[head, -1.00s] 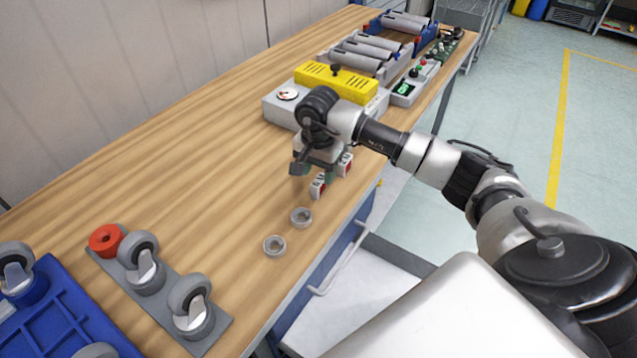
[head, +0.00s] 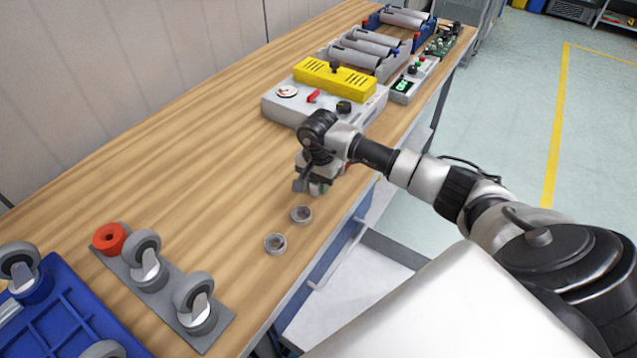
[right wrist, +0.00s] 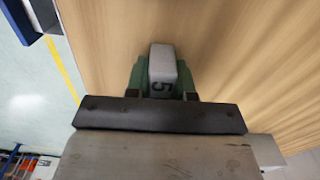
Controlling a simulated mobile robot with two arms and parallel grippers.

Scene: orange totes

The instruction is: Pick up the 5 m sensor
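The 5 m sensor (right wrist: 162,65) is a small pale grey block marked with a 5 in the right wrist view. It sits between the green fingertips of my right gripper (right wrist: 163,82), one on each side and very close. Whether they press on it is not clear. In the head view my right gripper (head: 316,187) is low over the table near its front edge and largely hides the sensor. A second small red-and-white piece (head: 347,168) just shows behind the gripper. My left gripper is not in view.
Two grey rings (head: 301,214) (head: 275,243) lie just in front of the gripper on the wooden table (head: 190,170). A grey device with a yellow top (head: 335,78) stands behind it. Casters on a grey plate (head: 210,335) and a blue tray (head: 75,315) are at front left. The table's middle left is clear.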

